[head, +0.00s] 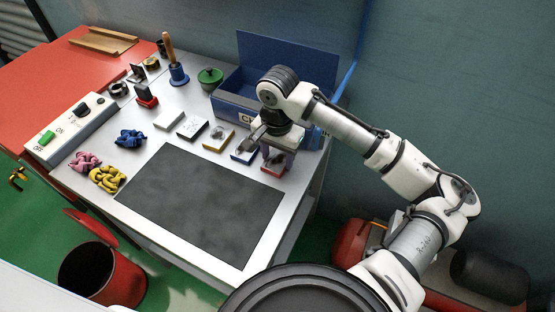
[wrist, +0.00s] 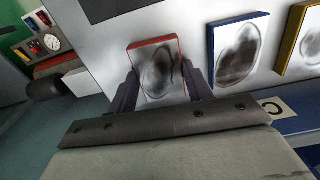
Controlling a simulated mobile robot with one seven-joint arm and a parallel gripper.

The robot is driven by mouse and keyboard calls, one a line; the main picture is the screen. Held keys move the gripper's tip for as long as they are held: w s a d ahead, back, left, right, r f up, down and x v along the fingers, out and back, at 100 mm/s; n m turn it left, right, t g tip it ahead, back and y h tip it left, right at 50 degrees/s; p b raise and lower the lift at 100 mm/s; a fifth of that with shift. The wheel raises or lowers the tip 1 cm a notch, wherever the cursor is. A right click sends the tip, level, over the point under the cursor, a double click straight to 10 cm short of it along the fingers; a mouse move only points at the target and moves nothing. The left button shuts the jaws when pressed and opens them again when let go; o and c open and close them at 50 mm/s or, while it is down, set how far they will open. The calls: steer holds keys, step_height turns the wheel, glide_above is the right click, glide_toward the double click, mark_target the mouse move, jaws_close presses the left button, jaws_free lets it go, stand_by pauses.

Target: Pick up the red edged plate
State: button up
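The red edged plate (wrist: 158,68) lies flat on the light cart top, with a red rim and a dark smudged oval on its pale face. In the wrist view it sits between the two fingers of my gripper (wrist: 160,80), one at each side. The fingers are spread about as wide as the plate; firm contact is not clear. The near part of the plate is hidden by my gripper body. In the head view the plate (head: 273,171) shows under my gripper (head: 275,155), at the right end of a row of plates.
A blue edged plate (wrist: 237,48) lies right beside it in the wrist view, then a yellow edged plate (wrist: 299,42). A blue box (head: 231,106) stands behind the row. A dark mat (head: 200,203) covers the front. Knotted ropes (head: 108,178) and a switch box (head: 70,130) are left.

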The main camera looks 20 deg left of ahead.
steer(key=c, duration=0.7)
steer(key=shift+r, duration=0.2)
